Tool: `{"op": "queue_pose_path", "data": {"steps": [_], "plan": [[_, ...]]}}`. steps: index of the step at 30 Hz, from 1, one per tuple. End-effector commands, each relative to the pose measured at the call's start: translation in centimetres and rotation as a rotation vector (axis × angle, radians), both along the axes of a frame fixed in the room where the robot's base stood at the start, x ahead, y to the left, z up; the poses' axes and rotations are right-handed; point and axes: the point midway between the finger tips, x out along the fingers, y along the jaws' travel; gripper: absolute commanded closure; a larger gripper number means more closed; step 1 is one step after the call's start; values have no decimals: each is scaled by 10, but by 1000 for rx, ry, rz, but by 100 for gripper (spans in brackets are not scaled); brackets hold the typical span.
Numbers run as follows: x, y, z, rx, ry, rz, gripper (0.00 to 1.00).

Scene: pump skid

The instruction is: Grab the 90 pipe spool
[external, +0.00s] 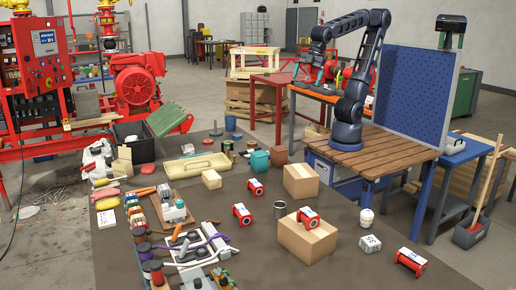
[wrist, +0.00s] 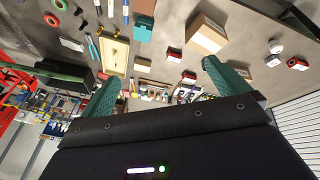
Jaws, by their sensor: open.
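Several short red pipe spools with white labelled ends lie in the external view. One red spool (external: 255,187) is near the middle of the dark table, and another red spool (external: 242,214) is nearer the front. A third red spool (external: 308,217) is on a cardboard box, and one more red spool (external: 411,261) is at the front right. Their markings are too small to read, so I cannot tell which is the 90 spool. My gripper (wrist: 161,72) has green fingers spread apart with nothing held. Red spools also show beyond the fingers in the wrist view (wrist: 174,55).
Cardboard boxes (external: 301,181) (external: 306,240) stand beside the spools. A metal can (external: 279,209) and a white cup (external: 366,219) are nearby. Wired parts and tools crowd the table's left side. A blue perforated panel (external: 415,90) stands behind my arm.

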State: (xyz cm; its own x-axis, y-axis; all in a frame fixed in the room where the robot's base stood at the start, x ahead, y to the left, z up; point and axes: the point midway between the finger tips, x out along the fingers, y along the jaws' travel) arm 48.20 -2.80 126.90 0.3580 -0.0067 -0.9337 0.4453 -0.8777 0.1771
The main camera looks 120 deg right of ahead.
Motion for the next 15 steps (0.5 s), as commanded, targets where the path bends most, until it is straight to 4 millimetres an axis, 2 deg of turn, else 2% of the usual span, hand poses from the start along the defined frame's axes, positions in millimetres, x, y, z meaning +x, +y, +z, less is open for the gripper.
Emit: {"op": "queue_pose_path", "data": {"steps": [3, 8, 15], "plan": [[33, 26, 7, -56, 12, 142, 0], [74, 64, 12, -129, 20, 332, 0], [129, 134, 10, -237, 29, 616, 0]]}}
